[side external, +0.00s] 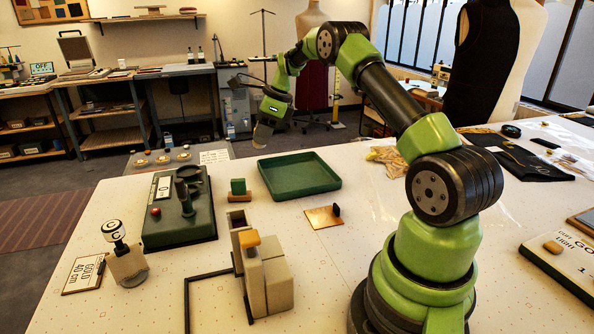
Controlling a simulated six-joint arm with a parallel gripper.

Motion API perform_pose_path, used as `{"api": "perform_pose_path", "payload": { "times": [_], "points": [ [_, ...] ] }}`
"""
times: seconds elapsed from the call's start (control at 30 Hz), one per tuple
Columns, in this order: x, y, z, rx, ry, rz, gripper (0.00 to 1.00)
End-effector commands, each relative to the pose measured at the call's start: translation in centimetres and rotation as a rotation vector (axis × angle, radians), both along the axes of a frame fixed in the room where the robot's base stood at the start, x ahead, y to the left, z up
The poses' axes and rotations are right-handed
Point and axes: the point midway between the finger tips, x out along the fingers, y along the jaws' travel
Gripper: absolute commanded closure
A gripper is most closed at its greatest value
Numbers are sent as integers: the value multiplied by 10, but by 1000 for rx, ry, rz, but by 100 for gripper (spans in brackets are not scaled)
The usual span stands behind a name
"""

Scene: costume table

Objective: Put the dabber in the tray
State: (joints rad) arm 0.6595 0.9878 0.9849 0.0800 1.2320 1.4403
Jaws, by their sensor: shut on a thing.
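My gripper (264,134) hangs at the end of my outstretched arm, beyond the far table edge in this view and up-left of the tray. A small grey-brown thing shows at its tip. The jaws are shut on it, but they are too small and dark to tell its exact shape or whether it is the dabber. The dark green tray (299,190) lies flat on the white table, with a low rim and an empty floor. My gripper is apart from the tray.
A dark green press (180,215) stands left of the tray. A small green block on a wooden base (238,190) stands between them. Beige blocks (265,275), a stamp marked C (113,231) and a copper plate (322,217) are nearer. Some white table around the tray is clear.

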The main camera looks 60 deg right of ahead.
Motion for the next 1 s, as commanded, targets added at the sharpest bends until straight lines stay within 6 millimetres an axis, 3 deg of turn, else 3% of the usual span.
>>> {"api": "perform_pose_path", "payload": {
  "times": [0.2, 0.5, 0.77, 1.0],
  "points": [
    [-4, -56, -21, -2, 1, -518, 95],
    [-14, -114, -39, -3, 0, -1080, 95],
    [-20, -133, -47, 0, 3, -1285, 95],
    [-21, -134, -90, 2, 6, -1299, 95]
  ]
}}
